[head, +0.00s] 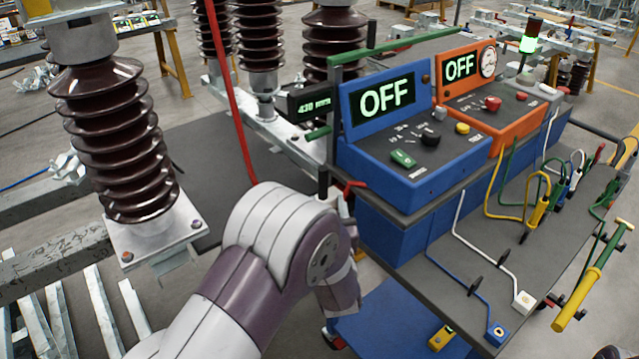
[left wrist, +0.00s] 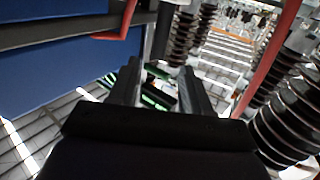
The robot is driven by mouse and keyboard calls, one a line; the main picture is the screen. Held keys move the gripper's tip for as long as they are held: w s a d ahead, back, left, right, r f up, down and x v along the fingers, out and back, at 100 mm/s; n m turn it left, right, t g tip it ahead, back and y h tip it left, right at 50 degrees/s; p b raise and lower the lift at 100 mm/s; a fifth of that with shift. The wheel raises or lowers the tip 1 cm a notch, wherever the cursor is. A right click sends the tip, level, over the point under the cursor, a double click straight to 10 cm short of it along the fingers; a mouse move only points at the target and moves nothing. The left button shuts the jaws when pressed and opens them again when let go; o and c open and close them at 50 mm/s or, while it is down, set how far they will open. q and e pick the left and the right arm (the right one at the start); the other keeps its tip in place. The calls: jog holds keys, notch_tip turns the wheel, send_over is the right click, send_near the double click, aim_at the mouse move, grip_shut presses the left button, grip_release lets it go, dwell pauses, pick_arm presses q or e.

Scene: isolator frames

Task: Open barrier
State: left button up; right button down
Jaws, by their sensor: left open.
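A long red bar (head: 231,95), the only barrier-like thing I can make out, rises steeply between the brown insulators and the blue console. Its lower end is near my left arm. A red bar also crosses the upper right of the left wrist view (left wrist: 268,62). My left gripper (left wrist: 160,68) is open, its two dark fingers apart, with only background seen between them. The red bar is to the right of the fingers, apart from them. In the head view my left arm bends down beside the console, and its fingers cannot be made out. My right gripper is not in view.
A blue console (head: 378,95) and an orange console (head: 462,68), both reading OFF, stand on the cart at right. A brown insulator (head: 115,135) stands at left. A small red handle (head: 354,184) sticks out at the cart's corner, close to my arm.

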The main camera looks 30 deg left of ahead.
aim_at(324, 179)
pick_arm(q)
jog(key=x, duration=1)
jog(key=shift+w+a, duration=0.15)
